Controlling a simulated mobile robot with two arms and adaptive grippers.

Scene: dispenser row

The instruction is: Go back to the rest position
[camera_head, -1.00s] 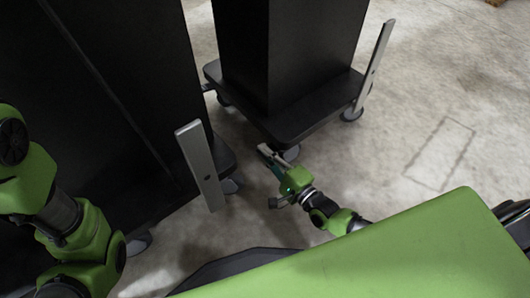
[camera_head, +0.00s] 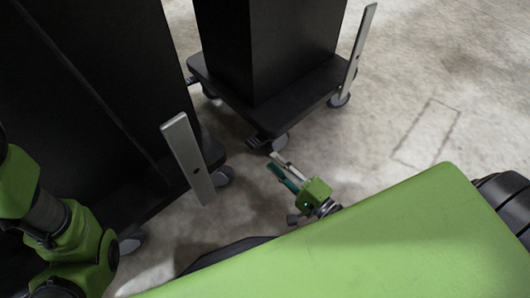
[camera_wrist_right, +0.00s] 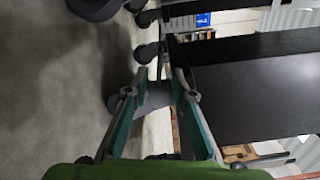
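My right gripper (camera_head: 276,162) is low over the floor, just in front of the wheeled base of the middle black stand (camera_head: 262,100). Its two fingers are apart with nothing between them. In the right wrist view the open gripper (camera_wrist_right: 160,68) shows its teal finger pads at the centre, with a dark wheel partly behind them. I cannot tell whether it touches the base. My left arm shows at the left edge of the head view, but its gripper is out of view.
A large black cabinet (camera_head: 75,85) on wheels fills the left. Upright grey metal bars stand beside it (camera_head: 188,160) and at the middle stand's right corner (camera_head: 358,50). The pale floor (camera_head: 400,110) is clear on the right.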

